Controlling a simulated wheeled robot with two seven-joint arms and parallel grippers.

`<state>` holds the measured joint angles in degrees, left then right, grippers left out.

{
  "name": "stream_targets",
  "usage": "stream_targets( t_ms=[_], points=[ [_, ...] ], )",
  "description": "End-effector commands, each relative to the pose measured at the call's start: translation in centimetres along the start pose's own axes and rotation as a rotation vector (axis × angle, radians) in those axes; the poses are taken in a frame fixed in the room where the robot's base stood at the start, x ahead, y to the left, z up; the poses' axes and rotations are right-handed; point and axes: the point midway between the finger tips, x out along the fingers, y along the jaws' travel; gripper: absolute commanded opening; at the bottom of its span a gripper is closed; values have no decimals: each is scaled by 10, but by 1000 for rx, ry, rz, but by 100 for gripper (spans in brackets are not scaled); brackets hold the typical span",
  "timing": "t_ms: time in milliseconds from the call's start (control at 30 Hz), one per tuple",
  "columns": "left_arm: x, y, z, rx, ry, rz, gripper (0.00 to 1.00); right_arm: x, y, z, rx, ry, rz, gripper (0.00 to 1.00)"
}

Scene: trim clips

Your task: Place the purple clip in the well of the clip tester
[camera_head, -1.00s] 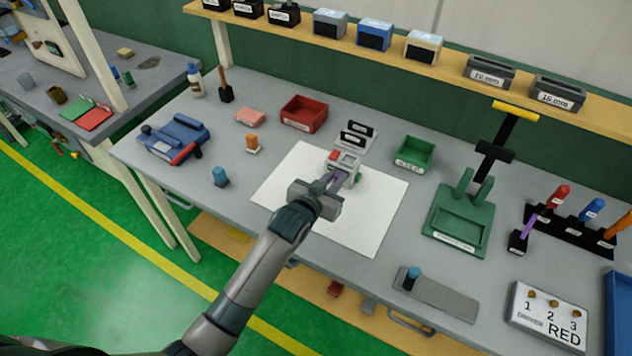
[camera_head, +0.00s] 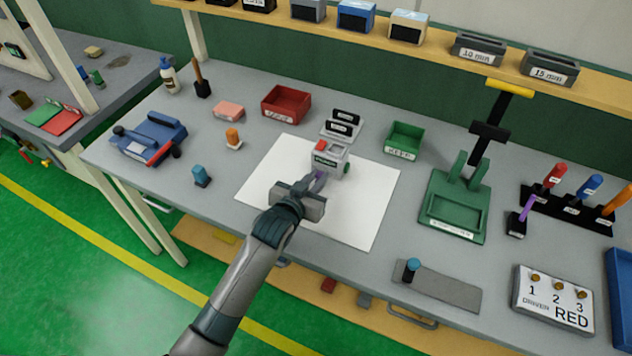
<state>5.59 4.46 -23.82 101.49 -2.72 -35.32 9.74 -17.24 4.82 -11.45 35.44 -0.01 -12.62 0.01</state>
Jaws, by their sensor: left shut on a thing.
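The clip tester (camera_head: 329,158) is a small grey-white block with a red part on top and a green round part on its right side. It stands on the white sheet (camera_head: 374,211). My left gripper (camera_head: 317,182) is just in front of the tester, shut on the purple clip (camera_head: 320,175). Only a small part of the clip shows between the fingers. It appears close to the tester's front, and I cannot tell whether they touch. The tester's well is hard to make out from here. My right gripper is not in view.
Behind the tester is a stand with black labels (camera_head: 341,124). A red bin (camera_head: 286,103) is back left and a green bin (camera_head: 404,140) back right. A green fixture (camera_head: 453,207) stands to the right. The white sheet is otherwise clear.

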Motion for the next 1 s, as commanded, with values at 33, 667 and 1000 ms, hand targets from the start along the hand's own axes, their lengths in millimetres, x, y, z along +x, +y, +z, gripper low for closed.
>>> stream_targets(
  t_ms=[33, 667, 1000],
  points=[
    [1, 2, 8, 0, 0, 1, 0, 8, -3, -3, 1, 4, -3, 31],
    [1, 3, 13, 0, 0, 0, 29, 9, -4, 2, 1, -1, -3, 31],
    [0, 3, 12, 0, 0, 0, 34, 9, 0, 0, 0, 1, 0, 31]
  ],
)
